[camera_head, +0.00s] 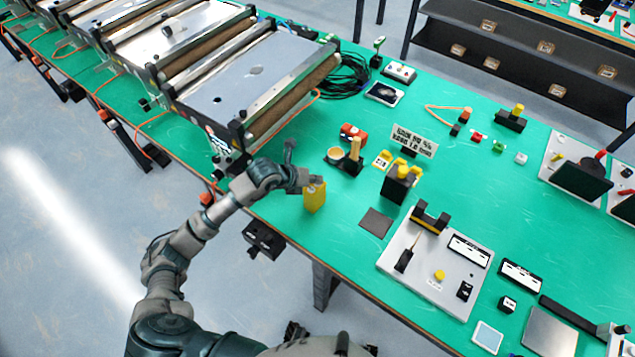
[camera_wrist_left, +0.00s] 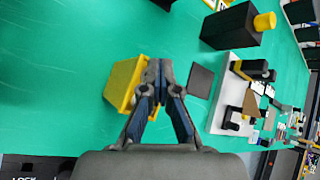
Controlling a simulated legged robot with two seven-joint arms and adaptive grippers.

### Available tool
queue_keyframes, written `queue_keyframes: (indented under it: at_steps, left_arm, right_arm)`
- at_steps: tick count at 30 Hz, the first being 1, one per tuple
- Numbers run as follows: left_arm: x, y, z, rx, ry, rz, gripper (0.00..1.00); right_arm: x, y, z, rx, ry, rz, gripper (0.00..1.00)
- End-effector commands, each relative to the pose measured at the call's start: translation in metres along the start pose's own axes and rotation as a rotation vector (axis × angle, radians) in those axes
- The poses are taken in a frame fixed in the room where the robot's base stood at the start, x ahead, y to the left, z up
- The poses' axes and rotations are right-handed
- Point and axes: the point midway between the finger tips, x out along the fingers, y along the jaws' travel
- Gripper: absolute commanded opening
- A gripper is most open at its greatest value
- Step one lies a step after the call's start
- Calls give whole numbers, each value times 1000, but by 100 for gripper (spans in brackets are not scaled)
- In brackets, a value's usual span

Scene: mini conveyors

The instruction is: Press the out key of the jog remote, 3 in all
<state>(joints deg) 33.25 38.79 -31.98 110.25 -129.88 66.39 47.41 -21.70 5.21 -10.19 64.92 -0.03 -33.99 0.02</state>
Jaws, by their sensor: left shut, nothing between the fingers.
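A small yellow box, which looks like the jog remote (camera_head: 314,198), stands near the left edge of the green bench in the head view. It also shows in the left wrist view (camera_wrist_left: 121,84), left of the fingertips and partly behind them. My left gripper (camera_head: 314,181) is shut and empty, with its fingertips at the top of the yellow box. In the left wrist view the closed fingertips (camera_wrist_left: 158,72) overlap the box's right side. I cannot tell whether they touch it. The out key cannot be made out; the gripper may hide it. My right gripper is not in view.
A mini conveyor (camera_head: 235,85) stands behind my left arm. A dark square pad (camera_head: 376,222) and a black block with yellow knobs (camera_head: 399,184) are right of the yellow box. A grey panel (camera_head: 405,278) lies nearer the front. Green bench is bare around the box.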

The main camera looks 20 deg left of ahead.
Motion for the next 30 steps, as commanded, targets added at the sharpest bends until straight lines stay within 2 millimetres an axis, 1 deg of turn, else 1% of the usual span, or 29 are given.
queue_keyframes:
  at_steps: [7,16,26,30]
  left_arm:
    - [-1,0,0,-1,3,1,0]
    - [-12,-8,8,0,2,1,0]
    - [-11,-8,8,0,2,1,0]
    - [-16,-12,11,0,1,1,0]
  right_arm:
    - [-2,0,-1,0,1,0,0]
    - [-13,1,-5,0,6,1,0]
    - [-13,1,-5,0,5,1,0]
    - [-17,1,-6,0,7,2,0]
